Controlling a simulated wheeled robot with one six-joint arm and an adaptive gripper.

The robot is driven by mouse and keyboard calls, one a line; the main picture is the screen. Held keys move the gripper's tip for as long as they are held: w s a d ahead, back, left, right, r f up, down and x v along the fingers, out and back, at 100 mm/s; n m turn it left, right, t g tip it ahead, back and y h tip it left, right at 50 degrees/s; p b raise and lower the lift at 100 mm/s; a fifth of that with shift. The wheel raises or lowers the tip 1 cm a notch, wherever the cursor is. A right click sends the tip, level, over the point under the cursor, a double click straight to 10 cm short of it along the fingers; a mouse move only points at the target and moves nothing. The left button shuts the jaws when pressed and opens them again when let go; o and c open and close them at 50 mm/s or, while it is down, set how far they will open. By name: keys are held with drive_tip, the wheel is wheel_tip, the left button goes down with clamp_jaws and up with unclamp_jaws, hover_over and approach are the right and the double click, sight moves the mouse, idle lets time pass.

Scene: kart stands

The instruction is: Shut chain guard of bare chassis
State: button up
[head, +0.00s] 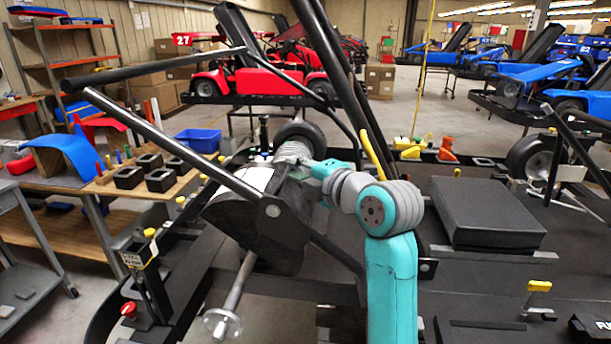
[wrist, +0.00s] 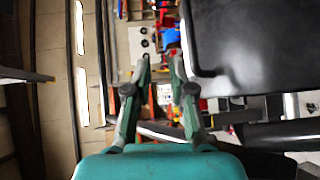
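The bare chassis (head: 355,292) is a black frame with raised tubes and an axle, filling the lower middle of the head view. A dark plate (head: 262,232), which looks like the chain guard, stands tilted up beside a slanting tube, left of my teal arm. My arm reaches in behind this plate, so my gripper is mostly hidden in the head view. In the wrist view my gripper (wrist: 161,68) is open, with a gap and nothing held between its fingertips. A smooth black panel (wrist: 248,45) is close at its right; I cannot tell whether it is the guard.
Long black tubes (head: 180,142) slant across the space around my arm. A flat black box (head: 485,213) lies at the right. A wooden bench (head: 175,185) with black blocks stands at the left. A red kart (head: 255,84) is on a stand behind.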

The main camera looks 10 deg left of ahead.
drive_tip(key=shift+s+d+f, duration=0.3)
drive_tip(key=shift+s+d, duration=0.3)
drive_tip(key=shift+d, duration=0.2)
